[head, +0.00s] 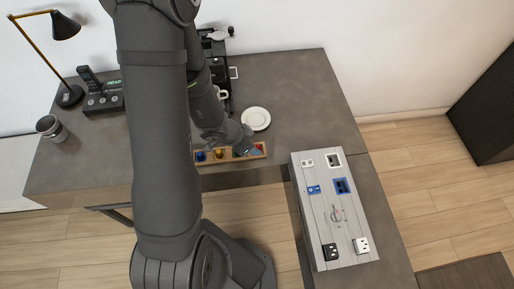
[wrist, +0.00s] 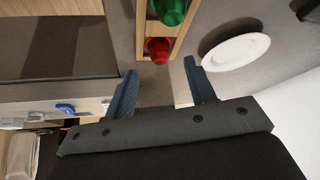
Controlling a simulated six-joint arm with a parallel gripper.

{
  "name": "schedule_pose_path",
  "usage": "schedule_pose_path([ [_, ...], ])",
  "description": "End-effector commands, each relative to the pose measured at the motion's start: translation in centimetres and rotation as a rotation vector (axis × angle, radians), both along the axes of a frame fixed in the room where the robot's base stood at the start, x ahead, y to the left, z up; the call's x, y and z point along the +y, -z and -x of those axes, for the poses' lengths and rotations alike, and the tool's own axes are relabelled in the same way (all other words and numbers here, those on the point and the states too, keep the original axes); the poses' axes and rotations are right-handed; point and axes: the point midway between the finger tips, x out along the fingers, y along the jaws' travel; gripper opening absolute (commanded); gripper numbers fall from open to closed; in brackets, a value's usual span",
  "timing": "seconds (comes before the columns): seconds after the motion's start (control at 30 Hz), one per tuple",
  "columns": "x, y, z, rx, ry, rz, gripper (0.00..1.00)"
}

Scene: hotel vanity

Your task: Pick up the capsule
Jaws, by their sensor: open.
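A wooden capsule holder (head: 228,159) lies near the front edge of the dark table. In the head view it holds a blue capsule (head: 200,156), a yellow capsule (head: 219,154) and a green capsule (head: 237,154). In the wrist view a red capsule (wrist: 158,47) sits in the holder's end section, beside the green capsule (wrist: 170,10). My gripper (wrist: 160,72) is open and empty, with the red capsule just beyond and between its fingertips. In the head view my gripper (head: 250,146) is over the holder's right end and hides the red capsule.
A white plate (head: 256,118) lies behind the holder; it also shows in the wrist view (wrist: 236,52). A coffee machine (head: 222,75) and white cup stand behind my arm. A panel with sockets (head: 330,225) is at right. A phone, lamp and metal cup (head: 50,127) are at left.

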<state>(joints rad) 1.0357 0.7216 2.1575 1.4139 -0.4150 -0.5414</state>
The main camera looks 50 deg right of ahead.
Motion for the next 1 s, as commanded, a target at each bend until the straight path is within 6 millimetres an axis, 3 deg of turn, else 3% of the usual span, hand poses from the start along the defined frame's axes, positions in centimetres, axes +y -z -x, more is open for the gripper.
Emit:
schedule_pose_path([
  [0.23,-1.3,2.4,0.5,0.001,0.001,-0.003,0.50],
  [0.6,-1.7,2.9,0.6,-0.001,0.000,-0.001,0.50],
  [0.83,-1.6,2.9,0.6,-0.001,0.000,-0.001,0.05],
  [1.0,-1.6,2.9,0.6,-0.001,0.000,-0.001,0.01],
])
